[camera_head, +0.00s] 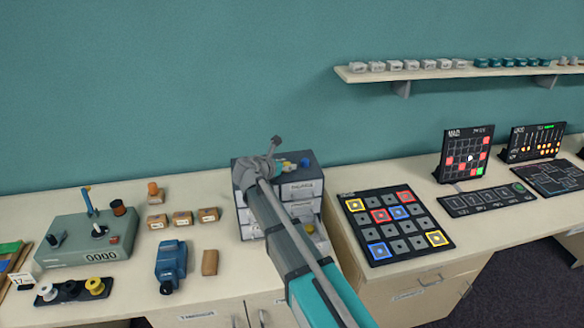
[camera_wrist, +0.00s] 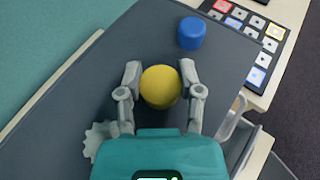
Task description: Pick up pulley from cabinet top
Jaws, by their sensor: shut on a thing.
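My gripper (camera_wrist: 160,70) is shut on a round yellow piece, which I take to be the pulley (camera_wrist: 160,88), with one finger at each side. The piece is over the dark grey cabinet top (camera_wrist: 80,95); I cannot tell whether it touches it. In the head view the small drawer cabinet (camera_head: 303,190) stands on the bench, partly hidden by my arm. The yellow piece (camera_head: 287,165) shows there as a small spot.
A blue cylinder (camera_wrist: 192,33) stands just beyond my gripper on the cabinet top. A pale toothed gear (camera_wrist: 98,138) lies at the left, partly hidden by my gripper. The teal wall (camera_head: 180,80) is close behind. A tile board (camera_head: 393,224) lies right of the cabinet.

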